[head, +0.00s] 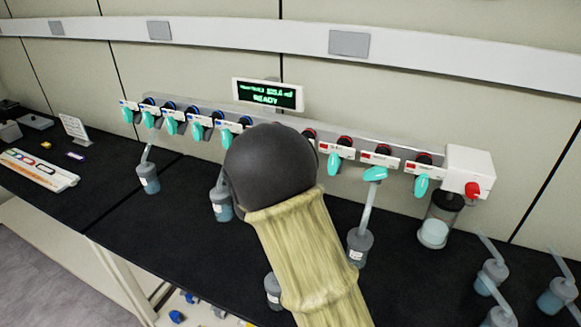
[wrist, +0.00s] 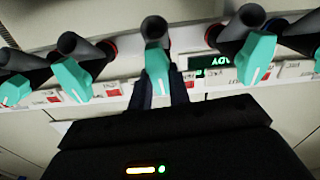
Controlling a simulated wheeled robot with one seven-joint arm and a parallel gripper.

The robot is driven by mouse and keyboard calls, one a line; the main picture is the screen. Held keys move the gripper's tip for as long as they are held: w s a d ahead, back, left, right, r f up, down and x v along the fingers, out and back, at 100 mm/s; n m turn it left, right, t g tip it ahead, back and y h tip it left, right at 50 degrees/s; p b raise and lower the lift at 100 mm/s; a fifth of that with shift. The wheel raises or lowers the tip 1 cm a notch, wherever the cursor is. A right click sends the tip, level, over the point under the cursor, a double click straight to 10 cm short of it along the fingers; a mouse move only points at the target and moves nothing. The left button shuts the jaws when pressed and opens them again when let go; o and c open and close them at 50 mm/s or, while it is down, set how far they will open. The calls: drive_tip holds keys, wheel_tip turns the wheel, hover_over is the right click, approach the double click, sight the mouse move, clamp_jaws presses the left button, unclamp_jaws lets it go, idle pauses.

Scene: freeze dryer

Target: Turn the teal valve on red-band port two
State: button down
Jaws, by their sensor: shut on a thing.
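A row of teal valves hangs from the manifold. In the wrist view my gripper (wrist: 162,90) is shut on one teal valve (wrist: 157,66), with a dark finger on each side of it. The valve hangs below a dark port stub and points roughly down toward my gripper. A red-marked label sits beside it; its number is too small to read. In the head view my arm hides the gripper and the held valve. To the right of my arm are red-band valves: one hanging (head: 334,161), one turned sideways (head: 375,174) and one hanging (head: 421,186).
Neighbouring valves (wrist: 72,79) and (wrist: 257,58) stand close on both sides of my fingers. A display (head: 268,95) reads READY above the manifold. Flasks (head: 148,178) and (head: 360,246) hang below some ports. A red knob (head: 473,190) is at the right end.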

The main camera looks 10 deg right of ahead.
drive_tip(key=shift+m+b, duration=0.4)
drive_tip(key=shift+m, duration=0.1)
drive_tip(key=c, duration=1.3)
unclamp_jaws()
drive_tip(key=shift+s+a, duration=0.1)
drive_tip(key=b+v, duration=0.3)
drive_tip(key=v, duration=1.4)
drive_tip(key=shift+s+b, duration=0.1)
drive_tip(key=shift+b, duration=0.25)
